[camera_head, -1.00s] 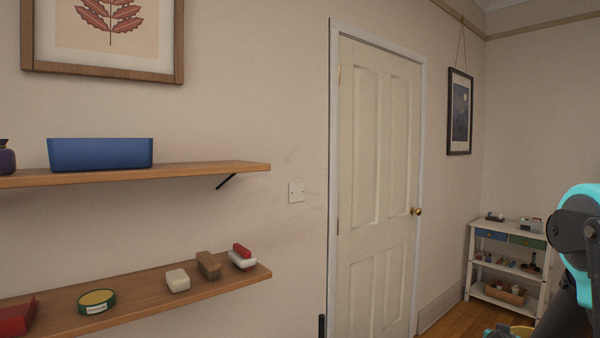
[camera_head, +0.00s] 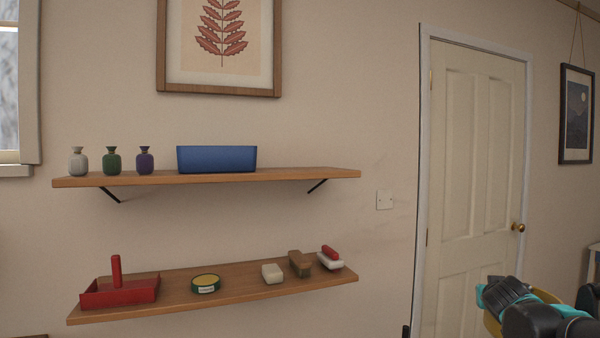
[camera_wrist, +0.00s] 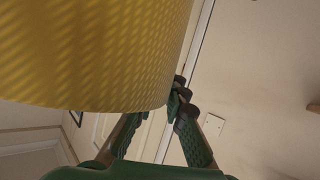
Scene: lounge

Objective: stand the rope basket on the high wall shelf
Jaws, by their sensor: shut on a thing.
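The rope basket is yellow with a ribbed, woven look and fills the upper left of the wrist view (camera_wrist: 90,50). In the head view only a yellow sliver of it (camera_head: 492,323) shows at the lower right, mostly hidden behind my gripper (camera_head: 500,292). In the wrist view my gripper (camera_wrist: 178,98) is shut on the basket's edge. The high wall shelf (camera_head: 310,175) is the upper wooden board, left of and above my gripper in the head view. The basket is well apart from it.
The high shelf bears three small vases (camera_head: 112,160) and a blue bin (camera_head: 217,159); its right end is bare. The lower shelf (camera_head: 235,292) holds a red caddy (camera_head: 120,290), a tin (camera_head: 206,284) and brushes. A door (camera_head: 475,170) stands to the right.

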